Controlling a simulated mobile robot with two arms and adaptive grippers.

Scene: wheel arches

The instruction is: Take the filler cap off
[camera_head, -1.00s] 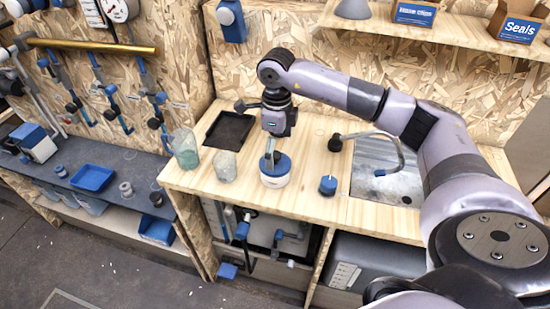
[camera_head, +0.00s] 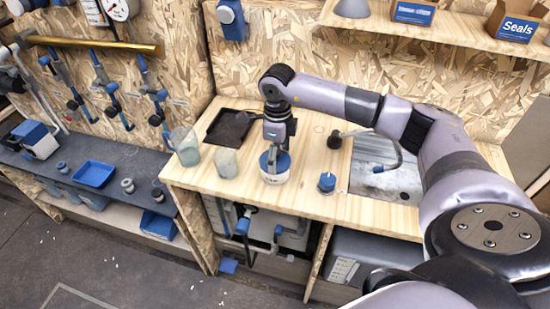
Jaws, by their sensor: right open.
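A round white container (camera_head: 274,178) with a blue filler cap (camera_head: 283,162) stands on the wooden counter in the head view. My right gripper (camera_head: 273,155) points down at the cap from directly above. Its fingers are open and at the cap's height or just over it; whether they touch it cannot be told. The gripper partly hides the cap. My left gripper is not in view.
A small blue-topped piece (camera_head: 327,181) stands to the right, before a metal sink (camera_head: 380,172) with a tap. The counter's front edge is close by.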

